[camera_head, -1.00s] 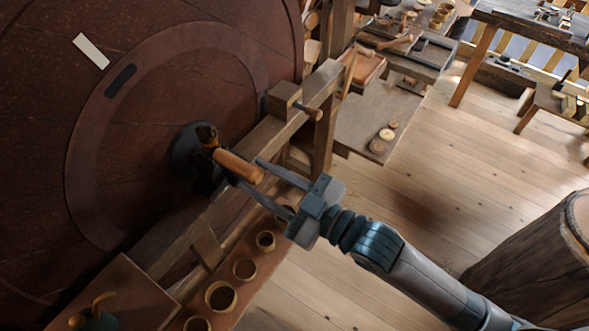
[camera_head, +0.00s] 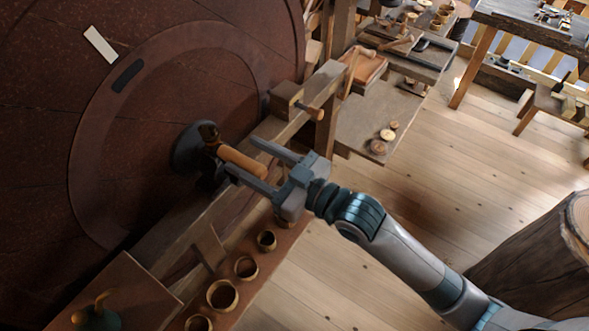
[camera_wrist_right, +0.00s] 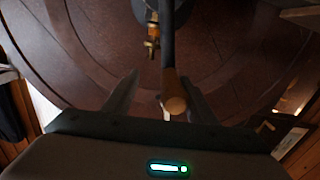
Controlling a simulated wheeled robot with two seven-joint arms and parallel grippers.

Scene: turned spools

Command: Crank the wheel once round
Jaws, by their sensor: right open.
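The large dark red-brown wheel (camera_head: 50,120) fills the left of the head view, with a pale strip and a dark slot on its face. Its dark hub (camera_head: 190,148) carries a crank with an orange-brown wooden handle (camera_head: 242,162), which points toward the lower right. My right gripper (camera_head: 243,155) is open, its two fingers on either side of the handle. In the right wrist view the handle (camera_wrist_right: 170,90) lies between the fingers, closer to the right one, and contact cannot be told. My left gripper is not in view.
A wooden beam (camera_head: 325,85) with a peg (camera_head: 308,110) runs behind the gripper. A shelf with several small turned cups (camera_head: 246,267) lies below. A tree-stump block (camera_head: 530,255) stands at the lower right. The plank floor (camera_head: 450,170) between is clear.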

